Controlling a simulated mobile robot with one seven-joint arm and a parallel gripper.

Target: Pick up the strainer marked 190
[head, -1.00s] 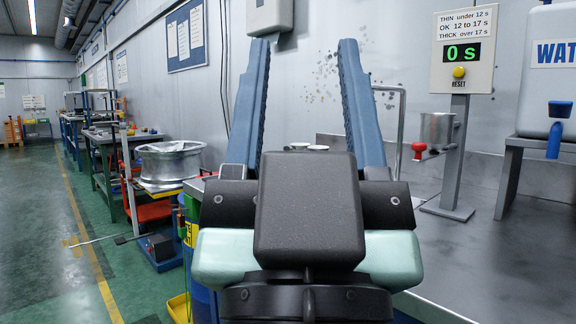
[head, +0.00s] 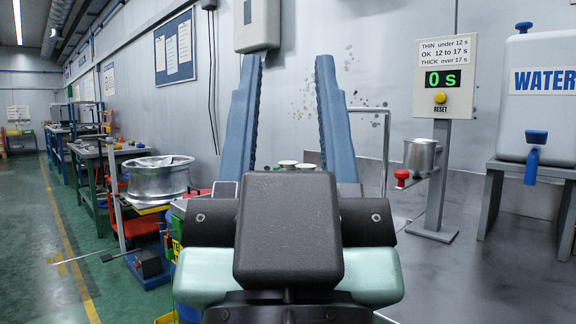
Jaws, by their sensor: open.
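My gripper (head: 288,70) fills the middle of the head view, its two blue fingers pointing up and spread wide apart, with nothing between them but the wall behind. No strainer marked 190 can be made out. Two small pale round tops (head: 296,165) show low between the fingers, mostly hidden behind my gripper's body; I cannot tell what they are or read any mark on them.
A grey bench top (head: 480,265) spreads to the right, mostly bare. On it stand a timer post (head: 440,80) reading 0 s, a metal cup (head: 421,156) with a red knob, and a WATER tank (head: 540,110) on a stand. A metal wheel (head: 158,178) lies at left.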

